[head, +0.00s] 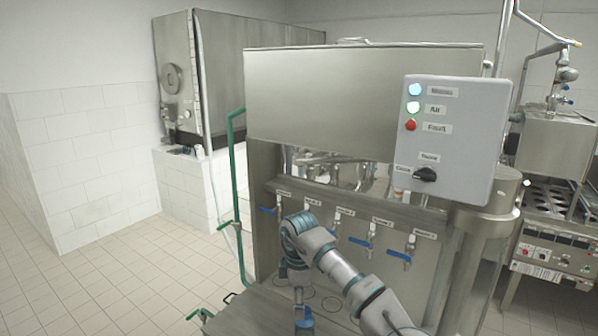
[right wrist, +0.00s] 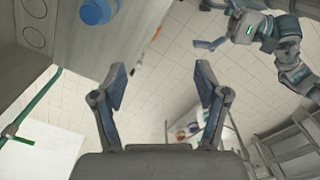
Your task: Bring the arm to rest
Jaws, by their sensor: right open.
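My right arm reaches in from the bottom of the head view, in front of the steel filling machine (head: 365,100). Its wrist is bent, and the right gripper (head: 301,305) hangs low over the machine's front shelf. In the right wrist view its two fingers (right wrist: 161,85) stand wide apart with nothing between them. A blue round cup-like thing (right wrist: 95,12) shows at the top left of that view, apart from the fingers. My other arm shows at the top right of the wrist view, with its gripper (right wrist: 212,28) small and its opening unclear.
Several blue-handled taps (head: 358,241) line the machine behind the right arm. A grey control box (head: 452,135) with lights juts out above right. A green pipe (head: 238,200) stands left of the machine. Open tiled floor (head: 120,280) lies at the left.

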